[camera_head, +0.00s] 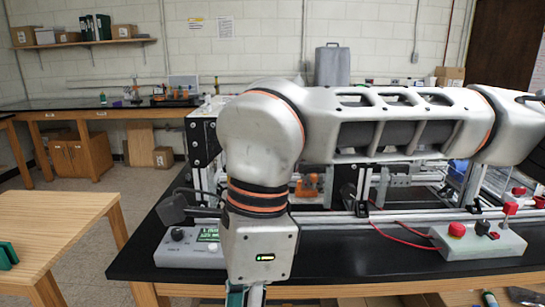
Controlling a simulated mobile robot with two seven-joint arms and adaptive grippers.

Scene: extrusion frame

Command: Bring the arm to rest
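My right arm (395,122) reaches in from the right edge across the middle of the head view. It bends down at a rounded grey elbow with orange rings. Its wrist block (262,250), with a small lit display, hangs in front of the black-topped bench (350,262). Only a teal and grey bit of the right gripper shows below the wrist, cut off by the bottom edge. Its fingertips are hidden, so I cannot see whether it holds anything. My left arm is not seen.
A control box (188,248) with a green screen stands left of the wrist. A box with a red button (456,230) stands right. The aluminium extrusion frame (345,218) is behind the arm. A wooden table (60,218) with a small green item (7,255) is left.

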